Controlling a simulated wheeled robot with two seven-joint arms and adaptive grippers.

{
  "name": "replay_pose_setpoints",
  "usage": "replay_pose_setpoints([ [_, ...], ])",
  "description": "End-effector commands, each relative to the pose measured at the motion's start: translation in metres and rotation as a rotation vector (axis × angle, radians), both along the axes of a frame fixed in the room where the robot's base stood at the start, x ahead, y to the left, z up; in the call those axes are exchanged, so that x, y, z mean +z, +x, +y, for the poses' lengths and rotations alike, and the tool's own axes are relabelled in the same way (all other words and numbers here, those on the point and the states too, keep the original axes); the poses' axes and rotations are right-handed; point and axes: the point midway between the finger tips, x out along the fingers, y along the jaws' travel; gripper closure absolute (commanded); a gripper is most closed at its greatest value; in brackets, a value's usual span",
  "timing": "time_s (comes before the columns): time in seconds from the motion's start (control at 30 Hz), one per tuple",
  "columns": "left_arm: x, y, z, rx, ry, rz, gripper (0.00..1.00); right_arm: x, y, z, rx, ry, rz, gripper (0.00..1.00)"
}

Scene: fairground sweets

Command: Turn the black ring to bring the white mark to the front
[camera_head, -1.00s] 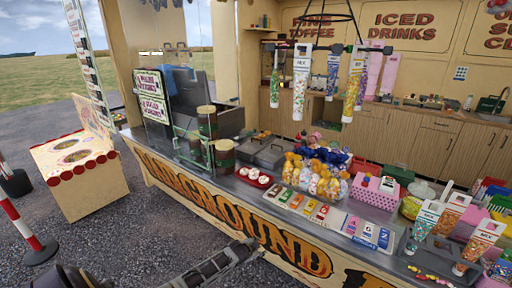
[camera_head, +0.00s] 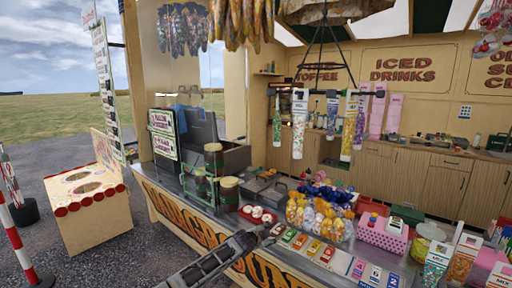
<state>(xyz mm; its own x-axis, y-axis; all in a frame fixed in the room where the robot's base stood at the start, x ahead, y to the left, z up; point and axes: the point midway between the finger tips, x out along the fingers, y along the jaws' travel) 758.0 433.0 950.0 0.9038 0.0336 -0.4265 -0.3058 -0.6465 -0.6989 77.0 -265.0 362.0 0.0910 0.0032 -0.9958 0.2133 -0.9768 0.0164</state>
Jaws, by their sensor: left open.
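The black ring (camera_head: 318,91) hangs level from dark rods above the counter, seen nearly edge-on. I cannot make out a white mark on the ring apart from the bags' pale labels. My left gripper (camera_head: 262,235) reaches in from the bottom over the counter's front edge, well below the ring and apart from it. It is open and looks empty. My right gripper is not in view.
Other hanging goods (camera_head: 240,22) fill the top. Space around the ring's front looks clear.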

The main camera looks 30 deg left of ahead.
Motion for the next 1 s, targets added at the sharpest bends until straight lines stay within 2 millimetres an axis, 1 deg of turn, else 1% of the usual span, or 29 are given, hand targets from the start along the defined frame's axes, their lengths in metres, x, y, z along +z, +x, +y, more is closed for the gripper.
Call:
replay_pose_setpoints([
  [0.03, 0.024, 0.008, 0.004, -0.011, 0.022, -0.031, 0.48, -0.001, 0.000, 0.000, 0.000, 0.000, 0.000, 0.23],
  [0.17, 0.079, 0.022, 0.011, -0.038, 0.072, -0.099, 0.48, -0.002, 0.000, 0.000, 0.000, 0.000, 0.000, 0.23],
  [0.2, 0.097, 0.026, 0.013, -0.046, 0.090, -0.119, 0.48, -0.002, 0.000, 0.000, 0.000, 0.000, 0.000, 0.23],
  [0.37, 0.166, 0.036, 0.019, -0.077, 0.157, -0.200, 0.48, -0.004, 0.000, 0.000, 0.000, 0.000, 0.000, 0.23],
  [0.4, 0.183, 0.037, 0.021, -0.084, 0.174, -0.221, 0.48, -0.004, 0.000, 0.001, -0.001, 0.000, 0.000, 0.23],
  [0.47, 0.210, 0.038, 0.023, -0.094, 0.202, -0.252, 0.48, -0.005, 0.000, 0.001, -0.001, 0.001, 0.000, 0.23],
  [0.5, 0.227, 0.039, 0.024, -0.100, 0.220, -0.273, 0.48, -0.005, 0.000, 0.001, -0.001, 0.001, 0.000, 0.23],
  [0.57, 0.254, 0.039, 0.026, -0.110, 0.248, -0.303, 0.48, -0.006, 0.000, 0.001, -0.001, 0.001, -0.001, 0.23],
  [0.6, 0.271, 0.038, 0.027, -0.116, 0.267, -0.325, 0.48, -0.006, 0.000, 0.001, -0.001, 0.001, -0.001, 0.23],
  [0.67, 0.297, 0.036, 0.029, -0.124, 0.296, -0.354, 0.48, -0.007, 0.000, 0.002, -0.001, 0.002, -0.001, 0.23],
  [0.7, 0.315, 0.034, 0.030, -0.130, 0.316, -0.374, 0.48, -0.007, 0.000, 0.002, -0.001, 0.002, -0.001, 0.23],
  [0.77, 0.341, 0.030, 0.031, -0.136, 0.347, -0.405, 0.48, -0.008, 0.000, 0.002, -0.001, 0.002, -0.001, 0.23],
  [0.8, 0.359, 0.028, 0.032, -0.141, 0.366, -0.424, 0.48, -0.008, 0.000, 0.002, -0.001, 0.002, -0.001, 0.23],
  [0.97, 0.426, 0.011, 0.034, -0.156, 0.452, -0.503, 0.48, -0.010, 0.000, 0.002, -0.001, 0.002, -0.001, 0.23],
  [1.0, 0.443, 0.006, 0.034, -0.158, 0.475, -0.522, 0.48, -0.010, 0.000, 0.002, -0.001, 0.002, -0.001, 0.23],
])
